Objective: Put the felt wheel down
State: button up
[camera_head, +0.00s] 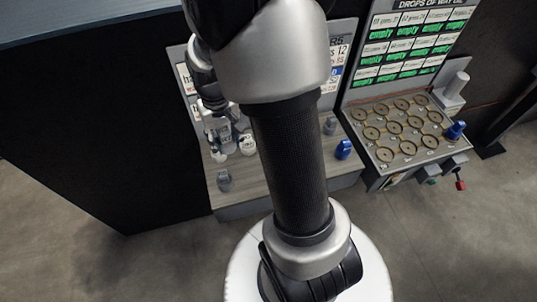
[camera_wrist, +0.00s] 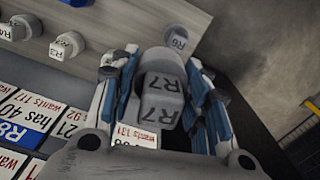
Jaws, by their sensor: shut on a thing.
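My gripper (camera_wrist: 163,72) is shut on a grey, rounded piece marked R7 (camera_wrist: 160,88), with a blue-padded finger on each side of it. I take this piece to be the felt wheel, though no felt texture can be made out. In the wrist view the piece covers part of the label board behind it. In the head view my gripper (camera_head: 217,112) is over the left part of the wooden shelf (camera_head: 262,190). Whether the piece touches the shelf cannot be told.
A blue piece (camera_head: 343,149) stands at the shelf's right. A board with several round holders (camera_head: 394,128) is further right. My arm hides the shelf's middle.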

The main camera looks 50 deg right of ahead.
jog(key=s+d+m, duration=0.2)
jog(key=s+d, duration=0.3)
jog(key=d, duration=0.1)
notch_tip(320, 180, down, 15)
jog(key=b, duration=0.5)
jog(key=shift+w, duration=0.15)
jog(key=shift+f+b, duration=1.05)
jog(key=shift+f, duration=1.1)
jog(key=shift+f, duration=0.1)
jog(key=o, duration=0.7)
jog(key=shift+f, duration=0.1)
jog(key=shift+c, duration=0.2)
jog(key=o, duration=0.5)
jog(key=shift+c, duration=0.2)
